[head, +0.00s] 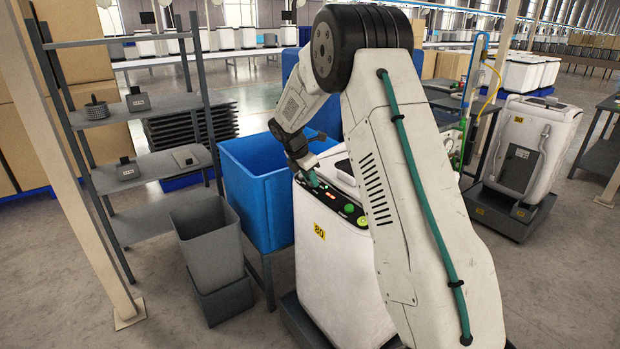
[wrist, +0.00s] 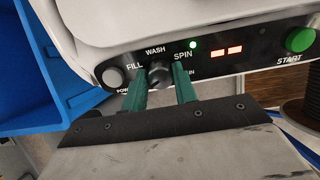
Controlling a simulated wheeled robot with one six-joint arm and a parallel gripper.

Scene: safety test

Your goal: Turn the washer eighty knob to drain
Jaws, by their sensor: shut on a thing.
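The white washer (head: 340,270) with the yellow "80" label stands in the middle of the head view, partly hidden by my arm. Its black control panel (wrist: 232,55) fills the top of the wrist view. The dark round knob (wrist: 158,75) sits between the FILL, WASH and SPIN words; a fourth word at lower right is mostly hidden, with only "IN" showing. My gripper (wrist: 160,88) has its two green fingers on either side of the knob, shut on it. In the head view my gripper (head: 312,178) is at the panel's left end. The knob's pointer direction is unclear.
The panel also has a grey power button (wrist: 113,76), a lit green light (wrist: 193,44), a red display (wrist: 226,52) and a green START button (wrist: 299,40).

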